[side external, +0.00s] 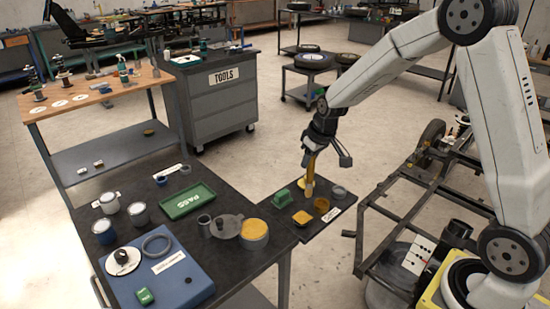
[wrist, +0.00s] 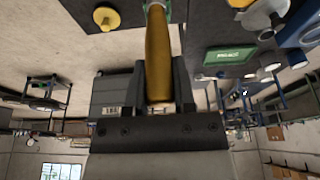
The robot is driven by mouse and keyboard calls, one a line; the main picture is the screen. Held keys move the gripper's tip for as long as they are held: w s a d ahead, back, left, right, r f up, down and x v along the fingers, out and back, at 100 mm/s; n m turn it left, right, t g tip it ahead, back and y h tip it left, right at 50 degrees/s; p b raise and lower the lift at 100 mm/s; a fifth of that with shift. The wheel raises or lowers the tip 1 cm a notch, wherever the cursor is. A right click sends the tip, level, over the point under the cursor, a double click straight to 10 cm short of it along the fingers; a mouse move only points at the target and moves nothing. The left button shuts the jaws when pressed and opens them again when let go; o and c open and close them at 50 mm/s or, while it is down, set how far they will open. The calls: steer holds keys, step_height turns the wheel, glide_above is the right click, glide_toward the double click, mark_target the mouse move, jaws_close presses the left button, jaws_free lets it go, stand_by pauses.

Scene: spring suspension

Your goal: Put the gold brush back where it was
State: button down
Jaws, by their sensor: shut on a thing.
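The gold brush (side external: 310,172) hangs roughly upright from my gripper (side external: 315,146), above the small dark side table (side external: 305,234). In the wrist view its gold handle (wrist: 158,55) lies between the two dark fingers of my gripper (wrist: 159,85), which are shut on it. The brush's far end is cut off at the top of the wrist view.
The larger dark table holds a green PASS tray (side external: 188,200), several cups and a yellow-topped round part (side external: 254,233). A metal frame (side external: 400,215) stands to the right.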

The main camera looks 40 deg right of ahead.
steer(key=shift+w+a, duration=0.1)
steer(key=w+a+n+y, duration=0.1)
steer(key=w+a+n, duration=0.1)
steer(key=w+a, duration=0.85)
steer(key=w+a+n, duration=0.2)
steer(key=w+a, duration=0.4)
steer(key=a, duration=0.9)
step_height(320, 180, down, 6)
steer(key=shift+d, duration=0.2)
steer(key=shift+w+f, duration=0.1)
steer(key=shift+f, duration=2)
steer(key=shift+c, duration=2.2)
jaws_free()
